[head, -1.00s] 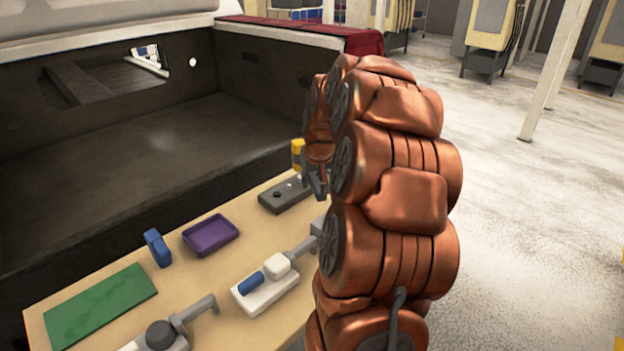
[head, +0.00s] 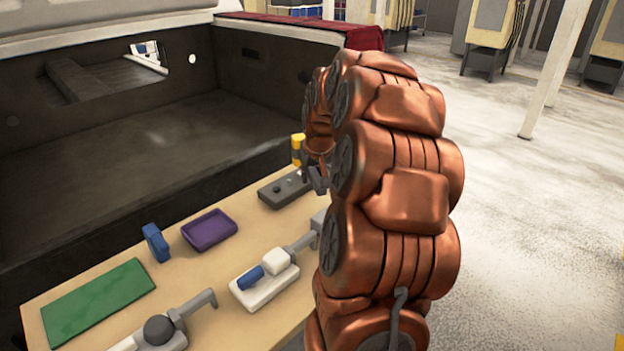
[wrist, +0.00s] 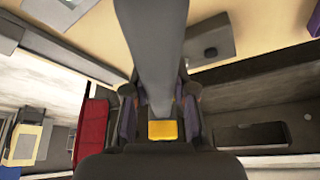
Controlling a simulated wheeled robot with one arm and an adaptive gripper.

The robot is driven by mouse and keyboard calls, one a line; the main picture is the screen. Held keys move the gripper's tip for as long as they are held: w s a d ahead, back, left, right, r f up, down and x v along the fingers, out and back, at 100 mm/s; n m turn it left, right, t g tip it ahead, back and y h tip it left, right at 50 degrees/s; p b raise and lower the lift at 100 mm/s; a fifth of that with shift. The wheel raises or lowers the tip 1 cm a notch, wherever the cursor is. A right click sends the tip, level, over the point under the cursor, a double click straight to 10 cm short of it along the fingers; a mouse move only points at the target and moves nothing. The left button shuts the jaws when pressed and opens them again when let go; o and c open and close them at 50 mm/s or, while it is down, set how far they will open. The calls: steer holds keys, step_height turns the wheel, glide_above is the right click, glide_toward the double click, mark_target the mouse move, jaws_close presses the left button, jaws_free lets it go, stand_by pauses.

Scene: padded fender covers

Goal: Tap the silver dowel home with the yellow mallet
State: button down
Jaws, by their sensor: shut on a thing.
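The yellow mallet shows in the head view as a yellow head (head: 298,146) with a dark band, by the far end of a dark grey block (head: 283,189). My gripper (head: 317,178) is beside it, mostly hidden by my copper arm. In the wrist view my gripper (wrist: 160,115) is shut on the mallet, and a yellow part (wrist: 162,131) shows between the fingers. A long grey shape runs up from there. The grey block (wrist: 207,35) with a dark round spot also shows in the wrist view. I cannot make out the silver dowel clearly; my arm and gripper cover part of the block.
On the tan table (head: 205,265) lie a green mat (head: 97,300), a blue item (head: 155,243), a purple tray (head: 209,230), a white-based fixture with a blue piece (head: 263,282) and a grey clamp (head: 165,327). A dark truck bed wall stands behind. A red cover (head: 355,35) lies on its edge.

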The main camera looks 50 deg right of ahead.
steer(key=shift+f+b, duration=0.2)
steer(key=shift+b, duration=0.2)
stand_by(0.8)
steer(key=shift+f+b, duration=0.85)
steer(key=shift+f, duration=0.65)
steer(key=shift+r+p, duration=0.4)
steer(key=shift+r, duration=1.2)
steer(key=shift+f+b, duration=0.2)
steer(key=shift+b, duration=0.1)
steer(key=shift+f, duration=0.1)
steer(key=shift+f+b, duration=0.85)
steer(key=shift+f, duration=0.55)
steer(key=shift+r+p, duration=0.3)
steer(key=shift+r, duration=1.25)
